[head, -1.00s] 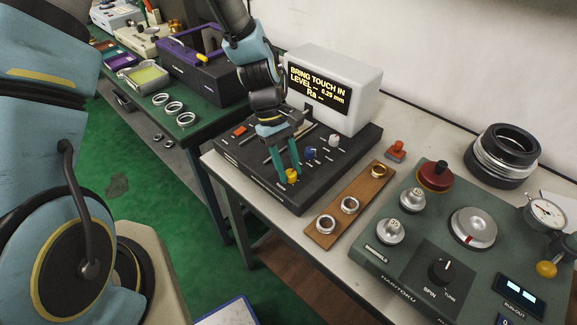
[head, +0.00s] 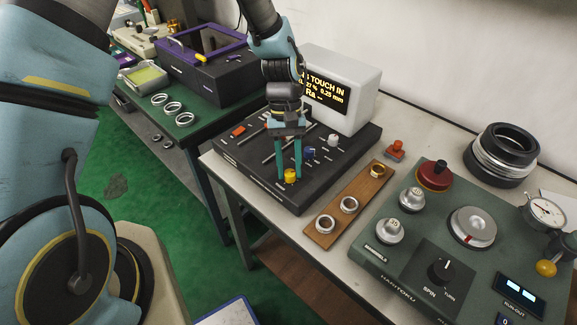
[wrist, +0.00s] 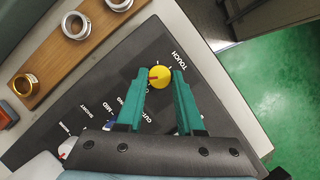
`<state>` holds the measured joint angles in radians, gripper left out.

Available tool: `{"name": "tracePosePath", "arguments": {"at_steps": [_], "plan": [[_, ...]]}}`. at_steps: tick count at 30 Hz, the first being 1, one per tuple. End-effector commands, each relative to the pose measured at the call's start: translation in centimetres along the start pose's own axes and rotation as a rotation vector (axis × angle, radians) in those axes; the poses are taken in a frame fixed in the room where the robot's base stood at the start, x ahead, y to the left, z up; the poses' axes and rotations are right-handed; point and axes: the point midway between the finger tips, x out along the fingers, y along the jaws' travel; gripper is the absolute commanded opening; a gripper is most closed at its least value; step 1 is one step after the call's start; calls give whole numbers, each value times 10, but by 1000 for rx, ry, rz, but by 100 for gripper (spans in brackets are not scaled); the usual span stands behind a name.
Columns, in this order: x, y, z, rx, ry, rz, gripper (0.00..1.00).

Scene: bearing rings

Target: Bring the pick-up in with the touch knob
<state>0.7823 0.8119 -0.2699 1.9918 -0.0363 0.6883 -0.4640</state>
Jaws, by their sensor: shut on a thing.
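The yellow touch knob (head: 290,177) stands at the near corner of the dark instrument panel (head: 262,188). In the wrist view the touch knob (wrist: 161,82) shows a red mark pointing left, beside the printed word TOUCH. My gripper (head: 290,169) points down at it; its two green fingers (wrist: 160,75) are shut on the knob from both sides. The white display box (head: 352,92) behind shows yellow text, partly hidden by my arm: "TOUCH IN", "27%", "0.25 mm" and "Ra --". I cannot pick out the pick-up itself; my arm covers part of the panel.
A blue knob (head: 309,153) and a white knob (head: 333,140) stand on the panel near my gripper. A wooden strip with rings (head: 325,232) lies right of the panel. A green spin console (head: 400,262) stands farther right. The green table (head: 200,128) is at the left.

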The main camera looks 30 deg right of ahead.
Motion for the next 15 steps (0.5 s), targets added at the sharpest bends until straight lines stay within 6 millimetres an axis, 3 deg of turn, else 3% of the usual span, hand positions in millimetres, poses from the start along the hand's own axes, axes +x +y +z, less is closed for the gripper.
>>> {"name": "tracePosePath", "arguments": {"at_steps": [15], "plan": [[0, 4, 0, 420, -16, -174, 0]]}}
